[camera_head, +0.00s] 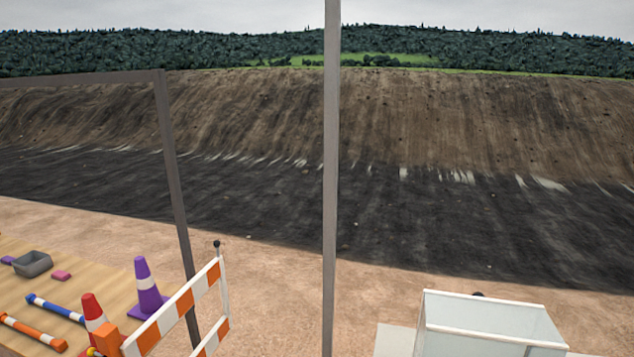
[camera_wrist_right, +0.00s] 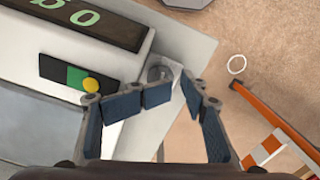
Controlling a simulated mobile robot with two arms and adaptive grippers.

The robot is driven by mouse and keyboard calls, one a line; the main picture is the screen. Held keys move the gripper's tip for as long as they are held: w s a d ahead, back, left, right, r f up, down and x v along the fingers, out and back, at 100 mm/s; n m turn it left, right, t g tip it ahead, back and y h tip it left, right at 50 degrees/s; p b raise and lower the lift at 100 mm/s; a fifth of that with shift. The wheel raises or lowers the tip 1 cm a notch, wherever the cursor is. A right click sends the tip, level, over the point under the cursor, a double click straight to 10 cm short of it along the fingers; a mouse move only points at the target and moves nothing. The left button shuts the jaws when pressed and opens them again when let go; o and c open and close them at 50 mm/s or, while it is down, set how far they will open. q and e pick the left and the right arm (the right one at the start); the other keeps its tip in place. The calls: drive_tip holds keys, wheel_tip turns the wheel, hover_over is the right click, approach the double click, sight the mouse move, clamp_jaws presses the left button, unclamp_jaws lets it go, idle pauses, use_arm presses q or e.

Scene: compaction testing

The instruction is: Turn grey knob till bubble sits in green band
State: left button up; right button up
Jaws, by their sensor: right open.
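In the right wrist view, a pale grey round knob (camera_wrist_right: 160,70) sits at the corner of a white device (camera_wrist_right: 126,125). My right gripper (camera_wrist_right: 174,88) is open, with its blue-padded fingertips close to the knob; I cannot tell whether they touch it. A dark level strip (camera_wrist_right: 52,70) holds a green band (camera_wrist_right: 76,76) and a yellow bubble (camera_wrist_right: 90,85). The bubble lies at the green band's right edge, partly over the dark part. My left gripper is in neither view.
A dark panel with green characters (camera_wrist_right: 70,14) tops the device. In the right wrist view, an orange-and-white barrier (camera_wrist_right: 265,150) stands at right. The head view shows a glass-sided white case (camera_head: 490,318), a purple cone (camera_head: 146,290) and a wooden table (camera_head: 60,295).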

drive_tip(key=shift+r, duration=2.85)
